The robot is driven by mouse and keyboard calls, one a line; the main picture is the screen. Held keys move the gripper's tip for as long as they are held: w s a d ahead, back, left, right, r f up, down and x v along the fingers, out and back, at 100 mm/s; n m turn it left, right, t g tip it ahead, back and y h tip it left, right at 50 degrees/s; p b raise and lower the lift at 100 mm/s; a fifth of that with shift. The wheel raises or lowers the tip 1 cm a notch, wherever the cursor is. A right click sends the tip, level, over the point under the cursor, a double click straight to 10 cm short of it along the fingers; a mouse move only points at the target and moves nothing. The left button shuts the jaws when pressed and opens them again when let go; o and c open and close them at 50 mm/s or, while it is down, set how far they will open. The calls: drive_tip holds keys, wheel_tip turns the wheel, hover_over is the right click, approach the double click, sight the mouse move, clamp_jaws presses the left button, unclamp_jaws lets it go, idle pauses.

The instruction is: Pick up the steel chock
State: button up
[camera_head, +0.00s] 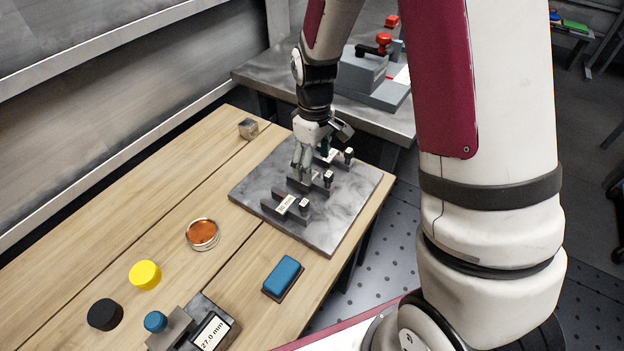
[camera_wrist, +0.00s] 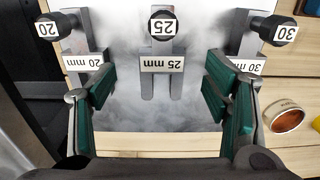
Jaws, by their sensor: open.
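A small grey metal block (camera_head: 248,128), which looks like the steel chock, sits on the wooden bench behind and left of the grey plate. My gripper (camera_head: 303,172) points down over the grey plate (camera_head: 340,222), to the right of the block, and holds nothing. The block cannot be made out in the wrist view.
Forked gauges marked 20, 25 (camera_wrist: 162,65) and 30 mm stand on the plate, close to my fingers. A copper-coloured dish (camera_head: 202,234), yellow disc (camera_head: 145,275), black disc (camera_head: 105,315), blue block (camera_head: 284,275) and 27.0 mm display (camera_head: 210,333) are nearer. Bare wood lies left of the plate.

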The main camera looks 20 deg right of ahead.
sight(324, 187)
drive_tip(key=shift+a+f, duration=0.15)
drive_tip(key=shift+f, duration=2.6)
clamp_jaws()
